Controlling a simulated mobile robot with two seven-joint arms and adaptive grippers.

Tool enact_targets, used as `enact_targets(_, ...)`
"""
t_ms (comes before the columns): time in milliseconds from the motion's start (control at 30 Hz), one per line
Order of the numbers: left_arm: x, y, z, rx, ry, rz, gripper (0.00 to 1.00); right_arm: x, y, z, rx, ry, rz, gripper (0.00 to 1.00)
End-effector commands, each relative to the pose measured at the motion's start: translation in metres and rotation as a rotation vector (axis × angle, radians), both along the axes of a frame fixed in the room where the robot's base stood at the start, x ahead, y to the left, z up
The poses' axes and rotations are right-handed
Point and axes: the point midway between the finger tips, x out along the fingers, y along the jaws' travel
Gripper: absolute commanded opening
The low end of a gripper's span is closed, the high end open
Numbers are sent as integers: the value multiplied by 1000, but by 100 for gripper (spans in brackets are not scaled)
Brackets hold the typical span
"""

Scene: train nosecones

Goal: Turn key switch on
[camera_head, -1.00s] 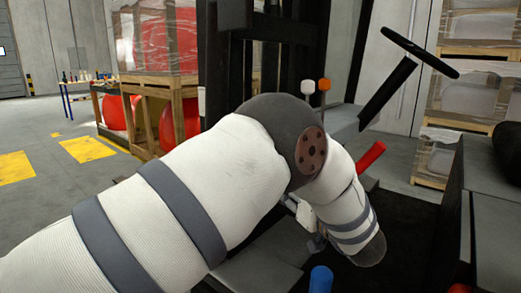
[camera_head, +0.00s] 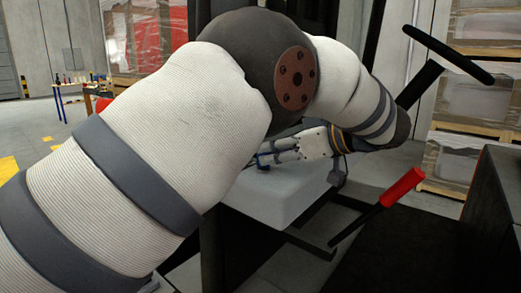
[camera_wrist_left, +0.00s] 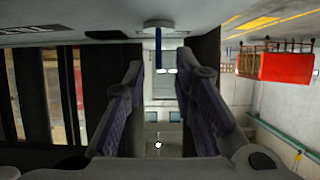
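In the left wrist view a thin blue stem (camera_wrist_left: 159,50) with a round pale base (camera_wrist_left: 158,25) hangs from the grey surface at the top. It may be the key switch, but I cannot be sure. My left gripper (camera_wrist_left: 160,95) is open, with a purple-padded finger on each side below the stem, and nothing is held between them. In the head view the left gripper (camera_head: 264,156) points left, just above the grey console (camera_head: 285,195). A key cannot be made out clearly there, and my arm hides part of the console. My right gripper is not in view.
A red-handled lever (camera_head: 403,187) stands right of the console, below the dark steering wheel (camera_head: 448,55). A dark block (camera_head: 497,205) fills the right edge. Wrapped pallets (camera_head: 475,95) stand behind. A small tool table (camera_head: 82,82) is at far left.

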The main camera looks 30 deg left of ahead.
Motion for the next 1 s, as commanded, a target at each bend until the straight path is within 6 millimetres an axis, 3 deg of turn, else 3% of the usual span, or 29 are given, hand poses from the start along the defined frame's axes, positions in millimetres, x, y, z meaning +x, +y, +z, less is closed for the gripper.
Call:
enact_targets(200, 2, 29, -12, 0, -1, 0, 25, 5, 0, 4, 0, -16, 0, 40)
enact_targets(500, 3, 33, -15, 0, 1, 0, 25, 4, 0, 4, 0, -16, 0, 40)
enact_targets(600, 3, 33, -15, 0, 1, 0, 2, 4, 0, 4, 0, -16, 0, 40)
enact_targets(633, 3, 33, -15, 0, 0, -1, 0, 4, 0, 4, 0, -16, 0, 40)
enact_targets(1000, 2, 33, -13, 1, -1, -20, 0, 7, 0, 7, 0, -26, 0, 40)
